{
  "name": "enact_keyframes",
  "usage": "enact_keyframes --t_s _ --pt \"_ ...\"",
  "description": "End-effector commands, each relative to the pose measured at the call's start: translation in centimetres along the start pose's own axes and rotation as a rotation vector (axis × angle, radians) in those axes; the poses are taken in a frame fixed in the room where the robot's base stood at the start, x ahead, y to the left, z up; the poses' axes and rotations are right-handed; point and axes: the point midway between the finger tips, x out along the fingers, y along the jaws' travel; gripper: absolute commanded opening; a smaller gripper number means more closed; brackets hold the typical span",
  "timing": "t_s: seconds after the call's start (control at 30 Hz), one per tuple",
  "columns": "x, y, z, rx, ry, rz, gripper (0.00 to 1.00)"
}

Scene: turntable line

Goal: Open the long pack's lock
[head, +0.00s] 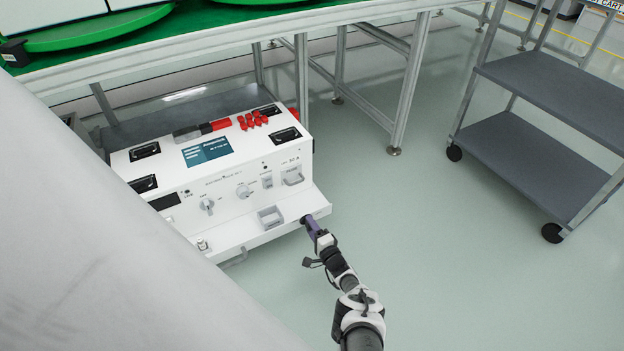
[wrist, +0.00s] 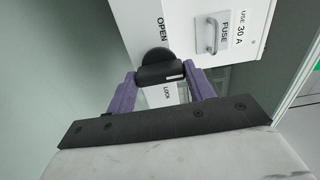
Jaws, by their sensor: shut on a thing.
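The long pack (head: 165,200) is a white unit under the green-topped table, with a ledge along its front. Its lock is a black knob (wrist: 155,60) at the ledge's right end, with a flat grip bar and a small white mark on it. An OPEN label (wrist: 161,29) is above the knob in the wrist view, and a LOCK label (wrist: 167,92) is below it. My gripper (head: 308,222) reaches the ledge from the right front. In the wrist view its purple fingers (wrist: 162,73) are shut on the knob's bar, one at each end.
A fuse drawer with a grey handle (wrist: 212,36) is beside the knob. Red pieces (head: 252,120) lie on the pack's top. Table legs (head: 410,85) stand behind it, and a grey cart (head: 545,85) stands at right. The floor between is clear.

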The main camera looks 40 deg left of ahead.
Motion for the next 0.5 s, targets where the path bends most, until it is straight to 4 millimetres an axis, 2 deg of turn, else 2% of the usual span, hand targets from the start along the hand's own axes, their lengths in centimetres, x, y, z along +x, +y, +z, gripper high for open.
enact_keyframes --t_s 0.17,0.2,0.33,0.5 --pt "-0.03 0.04 0.0 -0.003 -0.001 0.001 0.3" --pt "-0.03 0.04 0.0 -0.003 -0.001 0.001 0.57" --pt "-0.02 0.03 0.0 -0.002 -0.001 0.001 0.74" --pt "-0.01 0.02 0.0 -0.001 0.0 0.0 0.75"
